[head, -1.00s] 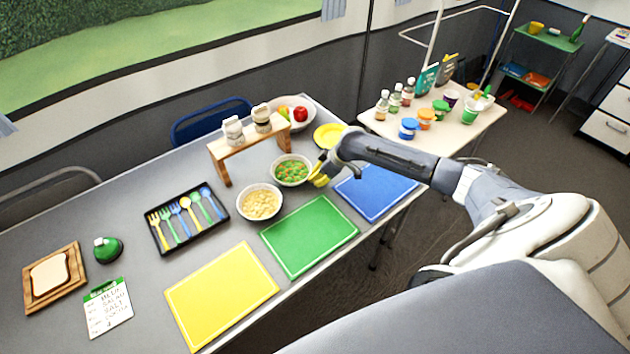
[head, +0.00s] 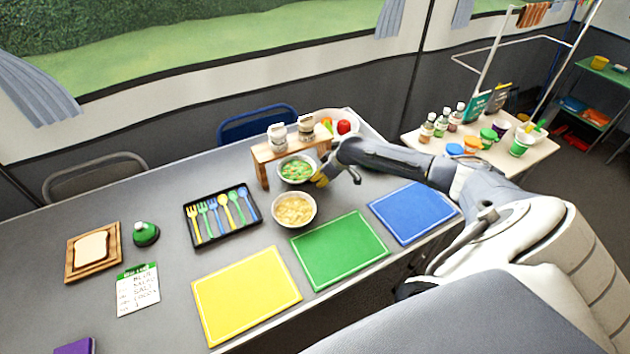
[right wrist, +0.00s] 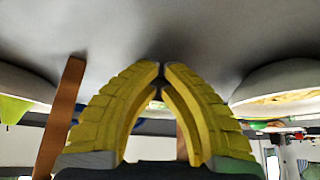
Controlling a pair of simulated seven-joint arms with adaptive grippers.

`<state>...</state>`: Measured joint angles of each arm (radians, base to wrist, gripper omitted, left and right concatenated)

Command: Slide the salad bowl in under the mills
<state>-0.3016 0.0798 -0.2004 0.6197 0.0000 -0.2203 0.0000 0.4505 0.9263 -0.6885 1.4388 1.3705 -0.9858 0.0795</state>
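The salad bowl (head: 297,181), white with green and orange pieces, stands upright on the grey table before the wooden riser (head: 264,174). Its back rim meets the plank's front edge in the head view; I cannot tell whether any of it is underneath. Two mills, a left one (head: 277,138) and a right one (head: 306,128), stand on the riser. My right gripper (head: 320,180) is low at the bowl's right side, close to or touching it. In the right wrist view its yellow fingers (right wrist: 161,72) are closed together with nothing between them. A brown riser leg (right wrist: 60,120) shows there. My left gripper is out of view.
A bowl of pale food (head: 294,210) stands just in front of the salad bowl. A cutlery tray (head: 222,215) lies to the left. A fruit bowl (head: 354,133) is behind my right arm. Green (head: 340,250), blue (head: 413,212) and yellow (head: 247,295) mats line the front.

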